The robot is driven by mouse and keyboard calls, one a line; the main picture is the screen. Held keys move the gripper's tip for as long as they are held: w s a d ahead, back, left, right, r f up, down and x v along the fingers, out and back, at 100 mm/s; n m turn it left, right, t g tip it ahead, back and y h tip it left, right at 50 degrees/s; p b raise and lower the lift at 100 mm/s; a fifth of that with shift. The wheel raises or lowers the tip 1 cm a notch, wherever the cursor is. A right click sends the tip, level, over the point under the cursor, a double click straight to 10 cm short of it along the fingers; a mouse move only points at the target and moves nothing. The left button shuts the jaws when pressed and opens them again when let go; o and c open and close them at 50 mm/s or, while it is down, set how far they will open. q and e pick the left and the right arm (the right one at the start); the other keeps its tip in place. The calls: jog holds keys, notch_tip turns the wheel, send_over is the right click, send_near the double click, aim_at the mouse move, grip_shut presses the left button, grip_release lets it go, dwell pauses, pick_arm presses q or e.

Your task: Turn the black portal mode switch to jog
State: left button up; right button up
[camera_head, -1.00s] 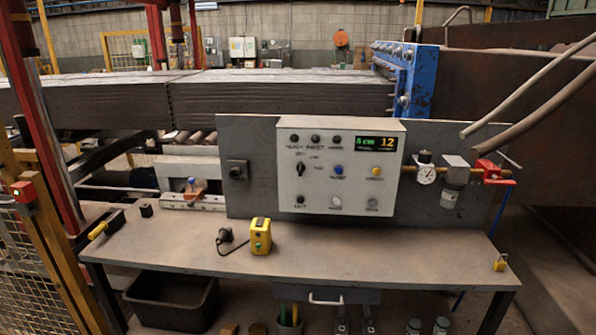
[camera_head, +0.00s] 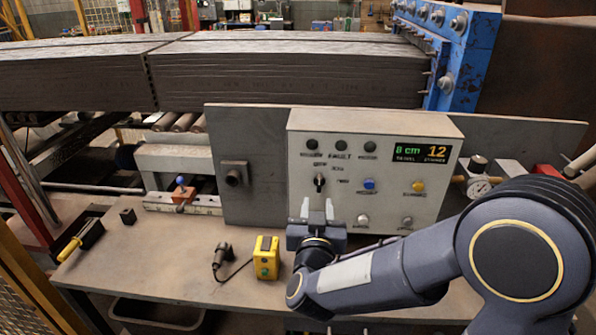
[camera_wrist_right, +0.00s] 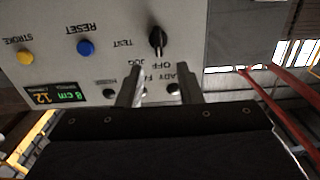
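The black portal mode switch (camera_head: 320,182) is a small knob on the left part of the light grey control box (camera_head: 385,150). It also shows in the upside-down right wrist view (camera_wrist_right: 157,41), with OFF, JOG and TEST labels around it. The knob stands roughly upright, its pointer seemingly towards OFF. My right gripper (camera_head: 317,208) is in front of the box, just below the switch in the head view. Its two fingers are apart and empty in the wrist view (camera_wrist_right: 158,75), with the knob beyond them, not touched. My left gripper is out of view.
The box also has a blue button (camera_head: 369,184), a yellow button (camera_head: 418,186) and a display (camera_head: 422,152). A yellow device (camera_head: 266,258) with a cable stands on the bench (camera_head: 190,275). A gauge (camera_head: 478,188) sits right of the box, partly behind my right arm.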

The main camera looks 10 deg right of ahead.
aim_at(319, 183)
jog(key=p+x, duration=0.1)
jog(key=x, duration=0.6)
jog(key=shift+w+d+r+p, duration=0.1)
jog(key=shift+w+r+p, duration=0.05)
jog(key=shift+w+p, duration=0.15)
jog(key=shift+c, duration=0.2)
grip_shut()
